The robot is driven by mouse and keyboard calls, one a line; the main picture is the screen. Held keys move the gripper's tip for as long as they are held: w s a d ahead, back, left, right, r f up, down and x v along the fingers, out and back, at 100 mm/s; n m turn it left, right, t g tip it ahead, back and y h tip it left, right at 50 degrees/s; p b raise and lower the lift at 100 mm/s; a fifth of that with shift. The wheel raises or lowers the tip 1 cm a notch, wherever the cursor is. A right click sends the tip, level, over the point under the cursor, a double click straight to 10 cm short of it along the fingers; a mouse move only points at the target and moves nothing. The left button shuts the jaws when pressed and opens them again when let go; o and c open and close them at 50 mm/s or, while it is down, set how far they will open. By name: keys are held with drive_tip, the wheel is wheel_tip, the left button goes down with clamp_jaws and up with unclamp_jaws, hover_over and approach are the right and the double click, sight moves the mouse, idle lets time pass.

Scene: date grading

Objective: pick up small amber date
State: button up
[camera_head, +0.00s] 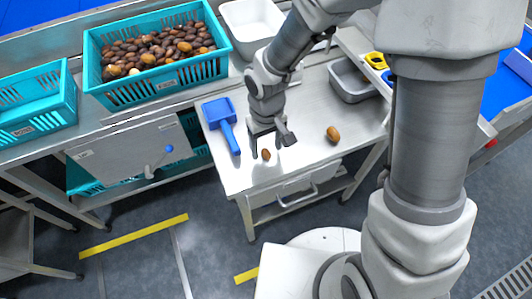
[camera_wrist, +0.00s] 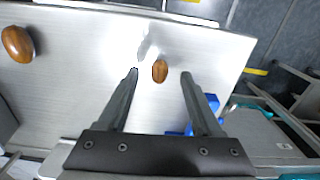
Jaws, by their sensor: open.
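The small amber date (camera_head: 266,154) lies on the steel table near its front edge. In the wrist view the small amber date (camera_wrist: 160,71) shows between my gripper's fingertips, with space on both sides. My gripper (camera_head: 270,146) is open and empty, pointing down just above the date. In the wrist view my gripper (camera_wrist: 160,74) has its two fingers spread wide apart. A second, larger brown date (camera_head: 333,134) lies to the right on the same table; it shows at the far left in the wrist view (camera_wrist: 17,43).
A blue scoop (camera_head: 222,122) lies left of my gripper on the table (camera_head: 305,100). A grey bin (camera_head: 352,82) stands at the back right. A teal crate (camera_head: 160,88) full of dates stands at the back left, with a white tub (camera_head: 250,25) beside it.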

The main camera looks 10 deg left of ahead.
sight(266, 154)
wheel_tip(266, 154, down, 2)
drive_tip(key=shift+f, duration=0.15)
drive_tip(key=c, duration=0.9)
